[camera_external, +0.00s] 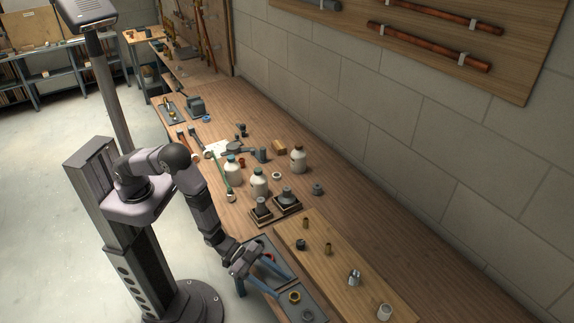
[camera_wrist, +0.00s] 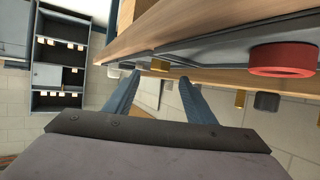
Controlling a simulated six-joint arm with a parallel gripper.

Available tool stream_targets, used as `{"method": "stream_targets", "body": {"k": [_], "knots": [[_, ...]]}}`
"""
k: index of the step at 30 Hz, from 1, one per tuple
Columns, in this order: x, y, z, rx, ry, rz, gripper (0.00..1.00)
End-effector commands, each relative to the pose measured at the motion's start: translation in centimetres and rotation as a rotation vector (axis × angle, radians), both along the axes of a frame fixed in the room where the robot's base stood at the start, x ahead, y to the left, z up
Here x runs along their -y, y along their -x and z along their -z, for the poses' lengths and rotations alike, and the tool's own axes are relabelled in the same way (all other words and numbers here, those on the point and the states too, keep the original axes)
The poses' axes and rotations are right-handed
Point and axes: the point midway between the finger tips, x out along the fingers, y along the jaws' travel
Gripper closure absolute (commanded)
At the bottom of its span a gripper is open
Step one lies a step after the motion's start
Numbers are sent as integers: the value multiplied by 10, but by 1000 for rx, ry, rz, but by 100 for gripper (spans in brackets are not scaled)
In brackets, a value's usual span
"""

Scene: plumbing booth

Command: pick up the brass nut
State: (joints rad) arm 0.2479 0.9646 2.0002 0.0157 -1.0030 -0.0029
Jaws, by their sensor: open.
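A brass nut (camera_external: 294,297), ring-shaped, lies on the dark tray (camera_external: 316,309) at the near edge of the workbench in the external view. My gripper (camera_external: 260,294) is open and low at the bench edge, to the left of this nut. In the wrist view, the two blue fingers of my gripper (camera_wrist: 160,78) stand apart with nothing held between them. A small brass piece (camera_wrist: 160,65) shows just beyond the gap between the fingertips, by the grey tray edge (camera_wrist: 215,45). I cannot tell for sure whether it is the same nut.
A red round part (camera_wrist: 283,58) sits at the right in the wrist view. A wooden board (camera_external: 345,262) with several small fittings lies beside the tray. White bottles (camera_external: 298,160) and dark stacked blocks (camera_external: 287,200) stand farther back.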

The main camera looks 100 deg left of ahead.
Motion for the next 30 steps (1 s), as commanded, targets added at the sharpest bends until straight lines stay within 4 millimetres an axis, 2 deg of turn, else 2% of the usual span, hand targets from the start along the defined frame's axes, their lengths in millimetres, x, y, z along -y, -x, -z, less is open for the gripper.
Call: {"method": "stream_targets", "body": {"k": [10,22,30], "knots": [[2,-7,3,-2,-1,0,50],[11,-39,18,-2,-1,0,50],[14,-48,22,-1,0,0,50]]}}
